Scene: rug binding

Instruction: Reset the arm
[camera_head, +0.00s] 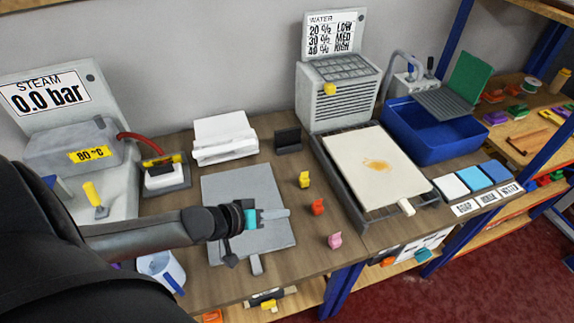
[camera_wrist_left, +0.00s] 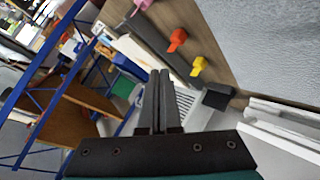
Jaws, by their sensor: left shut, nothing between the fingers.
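My left gripper (camera_head: 284,213) reaches in from the left over the grey board (camera_head: 226,186) on the workbench. Its fingers are shut and hold nothing. In the left wrist view the closed fingers of the gripper (camera_wrist_left: 160,76) point up the picture, with the bench and its items beyond. My left arm covers part of the bench's left side. My right gripper is not in view.
Yellow (camera_head: 304,180), orange (camera_head: 317,207) and pink (camera_head: 335,241) small pieces stand right of the board. A rack with a stained cream panel (camera_head: 370,165), a blue basin (camera_head: 432,132) and a steam station (camera_head: 70,140) surround it. A white-grey iron (camera_head: 164,173) stands behind.

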